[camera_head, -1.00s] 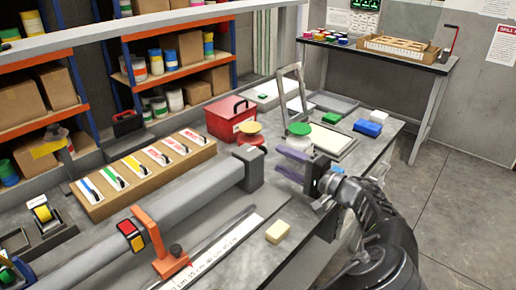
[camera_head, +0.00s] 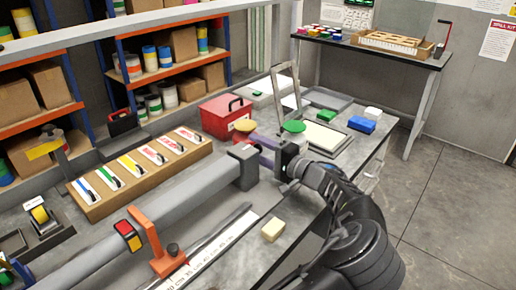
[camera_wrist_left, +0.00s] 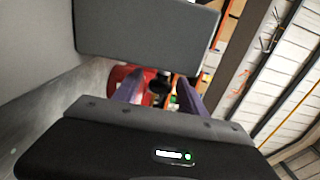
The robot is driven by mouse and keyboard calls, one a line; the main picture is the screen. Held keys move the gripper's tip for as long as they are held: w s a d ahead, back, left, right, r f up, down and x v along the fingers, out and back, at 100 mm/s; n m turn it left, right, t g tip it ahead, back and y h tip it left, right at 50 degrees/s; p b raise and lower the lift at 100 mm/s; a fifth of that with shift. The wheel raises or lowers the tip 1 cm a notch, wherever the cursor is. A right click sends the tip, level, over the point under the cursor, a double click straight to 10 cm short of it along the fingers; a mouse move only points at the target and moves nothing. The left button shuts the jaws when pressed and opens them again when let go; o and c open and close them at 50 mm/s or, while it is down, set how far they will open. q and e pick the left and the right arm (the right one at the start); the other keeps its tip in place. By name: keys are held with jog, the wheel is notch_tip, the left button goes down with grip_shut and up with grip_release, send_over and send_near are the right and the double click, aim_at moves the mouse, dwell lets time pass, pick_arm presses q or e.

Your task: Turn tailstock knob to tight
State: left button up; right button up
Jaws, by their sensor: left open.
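My left gripper (camera_head: 268,152) is in the head view, its purple fingers spread around empty space beside the dark grey end block (camera_head: 243,164) of a long grey beam. The block may be the tailstock. In the left wrist view my open fingers (camera_wrist_left: 160,92) point past the grey block face (camera_wrist_left: 145,30). A small dark round thing (camera_wrist_left: 160,84) shows between them with red behind; I cannot tell whether it is the knob. No tight mark is readable. My right gripper is not in view.
A red toolbox (camera_head: 222,114) is behind. An orange clamp (camera_head: 152,242) sits by the ruler. A cream block (camera_head: 273,229) lies near the bench's front edge.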

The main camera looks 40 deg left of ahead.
pick_arm(q)
jog(key=shift+c, duration=0.6)
grip_shut()
jog(key=shift+r+h+p, duration=0.2)
jog(key=shift+h+p, duration=0.7)
jog(key=shift+p, duration=0.15)
jog(key=shift+h+p, duration=1.1)
jog(key=shift+g+h+p, duration=0.3)
jog(key=shift+h+p, duration=0.85)
jog(key=shift+h, duration=0.05)
jog(key=shift+f+h, duration=0.15)
jog(key=shift+h, duration=0.15)
